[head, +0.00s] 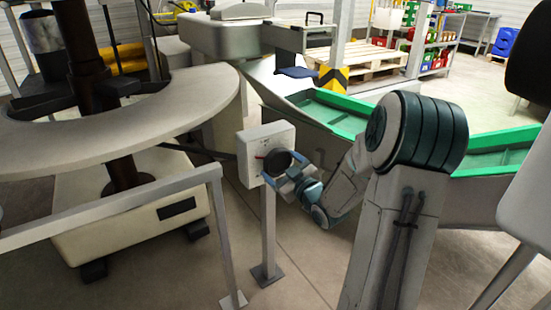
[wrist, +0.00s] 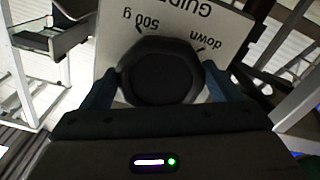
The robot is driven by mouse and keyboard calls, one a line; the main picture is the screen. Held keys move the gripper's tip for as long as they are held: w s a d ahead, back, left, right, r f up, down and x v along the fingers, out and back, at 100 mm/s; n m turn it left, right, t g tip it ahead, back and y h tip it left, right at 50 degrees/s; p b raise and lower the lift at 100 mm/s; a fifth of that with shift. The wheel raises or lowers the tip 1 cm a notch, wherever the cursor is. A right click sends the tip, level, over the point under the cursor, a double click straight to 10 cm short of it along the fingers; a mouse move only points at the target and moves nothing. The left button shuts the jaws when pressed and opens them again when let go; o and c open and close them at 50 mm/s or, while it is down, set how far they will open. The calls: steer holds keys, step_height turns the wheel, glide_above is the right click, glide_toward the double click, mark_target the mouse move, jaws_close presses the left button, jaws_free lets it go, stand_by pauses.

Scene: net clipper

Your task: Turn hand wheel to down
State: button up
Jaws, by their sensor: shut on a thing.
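The hand wheel (head: 277,160) is a dark round knob on the front of a white box on a post. In the wrist view the hand wheel (wrist: 162,71) sits in the middle, and the white panel (wrist: 228,27) behind it shows upside-down text, "down", "500 g" and part of "GUIDE". My gripper (head: 284,172) is at the panel, and in the wrist view its blue-grey fingers (wrist: 160,88) lie on both sides of the wheel, shut on it. The pointer or mark of the wheel's setting cannot be made out.
A grey railing (head: 110,212) stands at the left front, beside a large pale ring-shaped table (head: 130,120). A green-lined conveyor (head: 335,112) runs behind my arm to the right. A wooden pallet (head: 365,62) lies at the back. Floor is free around the post.

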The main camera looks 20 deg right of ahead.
steer(key=n+b, duration=0.1)
steer(key=a+n+b, duration=0.1)
steer(key=n, duration=0.1)
steer(key=shift+f+b, duration=0.1)
steer(key=shift+b, duration=0.25)
steer(key=n, duration=0.1)
steer(key=n+b, duration=0.1)
steer(key=n, duration=0.1)
steer(key=shift+d+r, duration=0.15)
steer(key=shift+r, duration=0.05)
steer(key=n, duration=0.6)
steer(key=shift+w+d+r, duration=0.1)
steer(key=shift+d+r, duration=0.1)
steer(key=shift+r, duration=0.1)
steer(key=shift+n, duration=0.7)
steer(key=shift+d+r, duration=0.15)
steer(key=shift+r, duration=0.05)
steer(key=o, duration=0.9)
steer(key=shift+c, duration=0.2)
steer(key=shift+d+f, duration=0.1)
